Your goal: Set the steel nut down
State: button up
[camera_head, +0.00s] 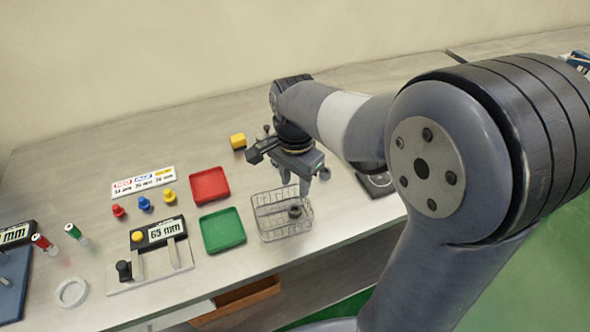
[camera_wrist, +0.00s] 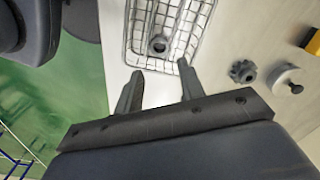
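A dark steel nut (camera_head: 295,211) lies in the wire basket (camera_head: 262,226) near the front of the bench. It also shows in the wrist view (camera_wrist: 158,44), inside the basket and just beyond my fingertips. My gripper (camera_head: 294,186) is above the basket's back side. In the wrist view my gripper (camera_wrist: 160,66) has its two fingers spread apart with nothing between them. The nut is apart from the fingers.
A dark lobed knob (camera_wrist: 243,72) and a pale round part (camera_wrist: 288,80) lie beside the basket. A green tray (camera_head: 222,230) and a red tray (camera_head: 209,185) stand to its left. A yellow block (camera_head: 238,141) is behind. The bench edge is close in front.

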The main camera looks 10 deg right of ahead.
jog(key=shift+r, duration=1.7)
jog(key=shift+o, duration=0.4)
